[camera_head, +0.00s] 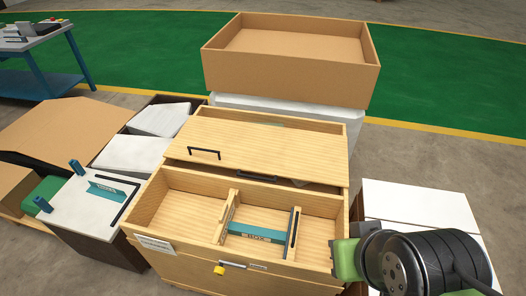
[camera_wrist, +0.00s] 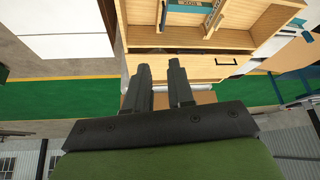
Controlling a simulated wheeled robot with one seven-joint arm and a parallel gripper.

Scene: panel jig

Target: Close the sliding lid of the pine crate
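The pine crate (camera_head: 170,258) stands in the middle of the head view. Its sliding lid (camera_head: 265,145) covers the back part, leaving the front compartments uncovered. A black bar handle (camera_head: 204,153) is on the lid's left side. My gripper (camera_wrist: 159,65) shows two dark fingers with a gap between them and nothing held. In the wrist view, the crate (camera_wrist: 262,28) appears at the top, with the lid (camera_wrist: 180,67) and handle (camera_wrist: 226,62) beyond the fingertips. In the head view, my green and black wrist is at the crate's front right; the fingers are hidden there.
Inside the open front are a wooden divider (camera_head: 225,215) and a labelled teal piece (camera_head: 257,224). A cardboard box (camera_head: 290,72) stands behind the crate. A white-topped box with a loose black handle-shaped bar (camera_head: 124,200) is at left, and white panels (camera_head: 415,205) are at right.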

